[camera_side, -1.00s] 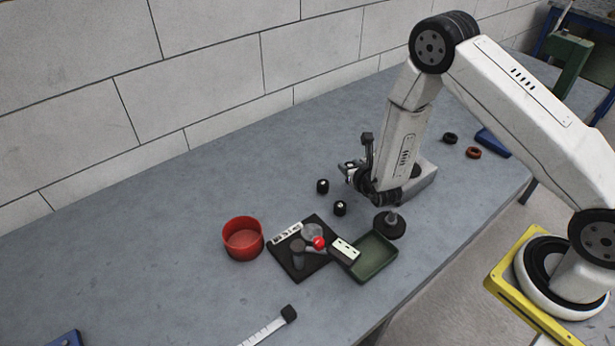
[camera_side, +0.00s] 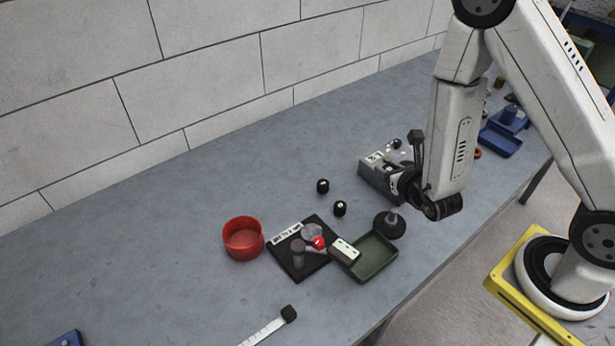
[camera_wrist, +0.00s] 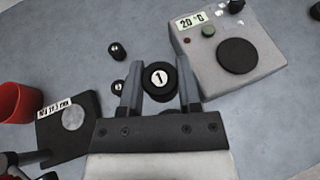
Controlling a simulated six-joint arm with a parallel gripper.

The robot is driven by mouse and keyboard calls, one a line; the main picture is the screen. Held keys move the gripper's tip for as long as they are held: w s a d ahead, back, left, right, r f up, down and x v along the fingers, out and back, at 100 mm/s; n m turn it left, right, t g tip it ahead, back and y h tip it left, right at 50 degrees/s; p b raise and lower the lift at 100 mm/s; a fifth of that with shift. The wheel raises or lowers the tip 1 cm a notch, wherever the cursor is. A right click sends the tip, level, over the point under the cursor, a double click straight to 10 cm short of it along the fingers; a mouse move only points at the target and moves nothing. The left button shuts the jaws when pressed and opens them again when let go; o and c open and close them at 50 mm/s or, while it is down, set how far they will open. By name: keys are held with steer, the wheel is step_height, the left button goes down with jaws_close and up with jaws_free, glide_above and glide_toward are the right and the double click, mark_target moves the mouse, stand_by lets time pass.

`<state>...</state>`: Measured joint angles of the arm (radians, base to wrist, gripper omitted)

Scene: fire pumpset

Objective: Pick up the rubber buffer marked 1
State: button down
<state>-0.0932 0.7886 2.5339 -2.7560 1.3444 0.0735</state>
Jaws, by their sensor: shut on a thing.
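The rubber buffer marked 1 (camera_wrist: 159,78) is a short black cylinder with a white disc and the numeral 1 on its top. In the wrist view it sits between the two grey fingers of my gripper (camera_wrist: 159,88), which is shut on it. In the side view my gripper (camera_side: 402,185) is in front of the grey box, and the held buffer cannot be made out there. Two more black buffers stand apart on the bench: one farther off (camera_side: 322,186), one nearer (camera_side: 340,208). Both show left of my gripper in the wrist view.
A grey box (camera_side: 375,178) with a "20 °C" label and a dark round plate (camera_wrist: 237,56) is close by my gripper. A red cup (camera_side: 243,240), a black labelled plate (camera_side: 290,262), a green tray (camera_side: 372,262) and a dark round stand (camera_side: 389,224) are nearer. The left bench is mostly clear.

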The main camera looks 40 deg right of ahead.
steer(key=shift+s+r, duration=0.2)
steer(key=shift+s, duration=0.15)
stand_by(0.5)
